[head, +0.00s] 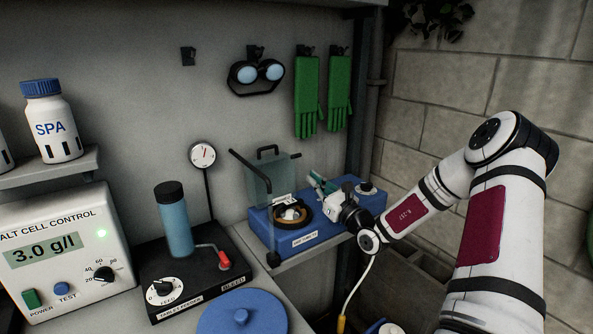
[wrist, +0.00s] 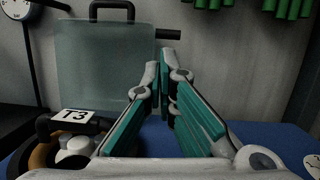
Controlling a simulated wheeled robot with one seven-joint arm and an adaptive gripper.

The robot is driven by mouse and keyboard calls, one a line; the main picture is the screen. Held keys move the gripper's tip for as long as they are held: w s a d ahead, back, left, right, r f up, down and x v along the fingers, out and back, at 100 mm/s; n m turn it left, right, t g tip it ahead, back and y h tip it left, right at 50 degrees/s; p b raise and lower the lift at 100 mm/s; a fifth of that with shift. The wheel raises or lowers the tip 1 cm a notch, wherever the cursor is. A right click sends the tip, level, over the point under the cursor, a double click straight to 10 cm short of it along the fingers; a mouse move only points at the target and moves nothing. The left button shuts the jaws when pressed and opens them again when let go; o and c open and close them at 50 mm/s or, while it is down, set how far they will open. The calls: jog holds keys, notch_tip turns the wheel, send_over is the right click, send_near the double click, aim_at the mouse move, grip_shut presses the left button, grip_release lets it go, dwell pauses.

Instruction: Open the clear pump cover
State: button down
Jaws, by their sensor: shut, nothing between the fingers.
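The clear pump cover (head: 268,180) is a translucent panel with a black handle on its top edge. It stands upright on the blue pump base (head: 262,238), above the round brown-rimmed opening (head: 292,212). In the wrist view the cover (wrist: 100,70) fills the left half, with its handle at the top. My gripper (head: 316,180) is just right of the cover, over the blue base. In the wrist view my gripper (wrist: 160,72) has its teal-padded fingers together and empty. The tips overlap the cover's right edge in the picture; contact cannot be told.
A white T3 tag (wrist: 74,116) is beside the opening. A black unit (head: 190,278) with a blue bottle and red lever stands left of the base. A gauge (head: 203,155), goggles (head: 256,74) and green gloves (head: 307,95) are at the wall. A brick wall is right.

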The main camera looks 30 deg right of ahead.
jog(key=shift+w+d+f+m+h, duration=0.3)
jog(key=shift+d+f+m+h, duration=0.25)
jog(key=shift+d+f, duration=0.2)
jog(key=x, duration=0.9)
jog(key=shift+w+r+b, duration=0.15)
jog(key=shift+w+b, duration=0.15)
jog(key=shift+w, duration=0.05)
jog(key=shift+s+a, duration=0.1)
jog(key=s+p, duration=0.2)
jog(key=shift+r+p, duration=0.1)
jog(key=shift+p, duration=0.3)
jog(key=v, duration=1.2)
